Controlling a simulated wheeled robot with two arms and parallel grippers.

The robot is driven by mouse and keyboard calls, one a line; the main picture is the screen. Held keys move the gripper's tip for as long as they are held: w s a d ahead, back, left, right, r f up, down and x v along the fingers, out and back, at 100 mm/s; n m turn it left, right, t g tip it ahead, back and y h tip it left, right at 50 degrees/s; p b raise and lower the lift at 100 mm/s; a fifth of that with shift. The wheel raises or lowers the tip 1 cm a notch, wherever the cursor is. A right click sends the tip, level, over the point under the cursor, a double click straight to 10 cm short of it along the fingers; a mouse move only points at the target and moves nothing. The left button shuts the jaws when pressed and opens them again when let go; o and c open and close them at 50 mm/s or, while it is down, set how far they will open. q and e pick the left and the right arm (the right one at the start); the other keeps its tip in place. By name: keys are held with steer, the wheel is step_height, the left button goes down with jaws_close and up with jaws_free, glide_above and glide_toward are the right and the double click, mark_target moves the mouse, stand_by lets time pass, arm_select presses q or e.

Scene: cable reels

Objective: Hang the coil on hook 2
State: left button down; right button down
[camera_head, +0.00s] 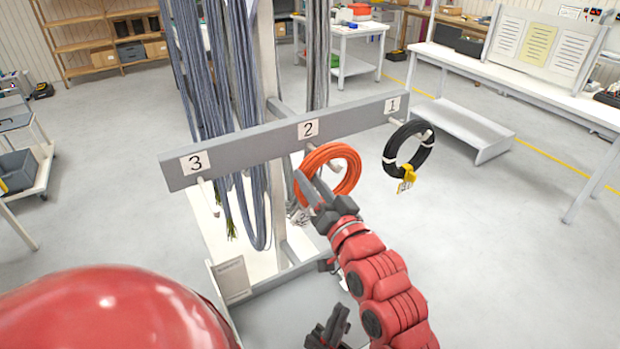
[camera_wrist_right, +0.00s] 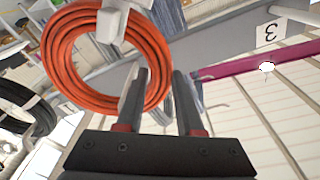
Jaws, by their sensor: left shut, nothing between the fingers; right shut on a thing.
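The orange coil (camera_head: 346,157) is at the bar (camera_head: 247,150), just below the label 2 (camera_head: 308,129). My right gripper (camera_head: 308,188) is shut on its lower left side. In the right wrist view the orange coil (camera_wrist_right: 60,75) passes between the fingers of my right gripper (camera_wrist_right: 160,85). A white hook end (camera_wrist_right: 110,25) overlaps the coil's upper part there. I cannot tell whether the coil's weight rests on that hook. My left gripper (camera_head: 330,328) is shut and empty, low at the bottom of the head view, apart from the coil.
A black coil (camera_head: 410,146) with a yellow tag hangs below the label 1 (camera_head: 392,104). The hook (camera_head: 207,196) below the label 3 is empty. Grey cables (camera_head: 215,80) hang behind the bar. Workbenches stand further back, with open floor between.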

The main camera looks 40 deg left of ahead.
steer(key=shift+a+f, duration=0.1)
steer(key=shift+a, duration=0.05)
steer(key=shift+c, duration=2.3)
jaws_free()
steer(key=o, duration=0.5)
steer(key=shift+c, duration=0.2)
